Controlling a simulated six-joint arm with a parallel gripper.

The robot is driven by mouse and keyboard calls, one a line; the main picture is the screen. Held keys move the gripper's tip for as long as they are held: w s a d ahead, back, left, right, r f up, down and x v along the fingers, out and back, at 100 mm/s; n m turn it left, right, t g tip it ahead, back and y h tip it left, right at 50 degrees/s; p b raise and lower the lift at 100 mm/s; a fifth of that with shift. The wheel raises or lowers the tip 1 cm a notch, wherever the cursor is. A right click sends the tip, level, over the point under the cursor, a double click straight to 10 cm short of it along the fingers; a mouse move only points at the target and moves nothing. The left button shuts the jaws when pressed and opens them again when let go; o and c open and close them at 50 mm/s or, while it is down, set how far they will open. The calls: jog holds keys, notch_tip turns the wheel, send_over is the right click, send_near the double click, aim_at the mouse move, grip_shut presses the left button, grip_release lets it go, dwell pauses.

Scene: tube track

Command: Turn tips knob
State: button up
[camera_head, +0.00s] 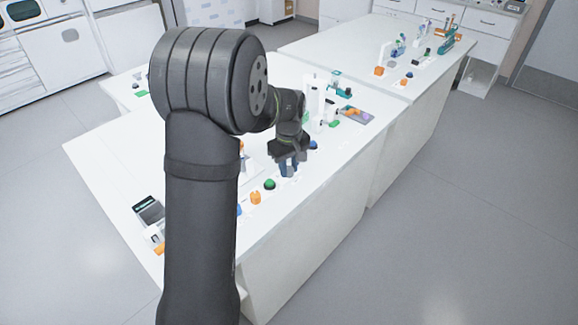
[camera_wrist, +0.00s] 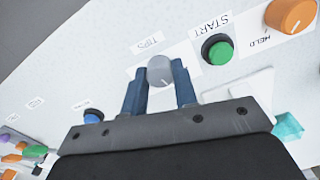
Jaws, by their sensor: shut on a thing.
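The tips knob (camera_wrist: 159,70) is a round grey knob on a white plate labelled TIPS (camera_wrist: 150,42) in the wrist view. My gripper (camera_wrist: 159,88) has its two blue fingers on either side of the knob, shut on it. In the head view my gripper (camera_head: 288,168) reaches down to the bench top, and the knob there is mostly hidden by the fingers.
A green START button (camera_wrist: 217,50) and an orange HELD knob (camera_wrist: 291,14) sit to the right of the tips knob. A blue button (camera_wrist: 92,116) is to the left. The white bench (camera_head: 300,215) has a front edge close by.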

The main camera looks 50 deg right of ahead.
aim_at(289, 168)
jog(key=m, duration=0.6)
jog(key=shift+m, duration=0.3)
jog(key=m, duration=0.5)
jog(key=shift+m, duration=0.4)
jog(key=o, duration=1)
notch_tip(289, 168, up, 17)
jog(key=shift+r, duration=0.2)
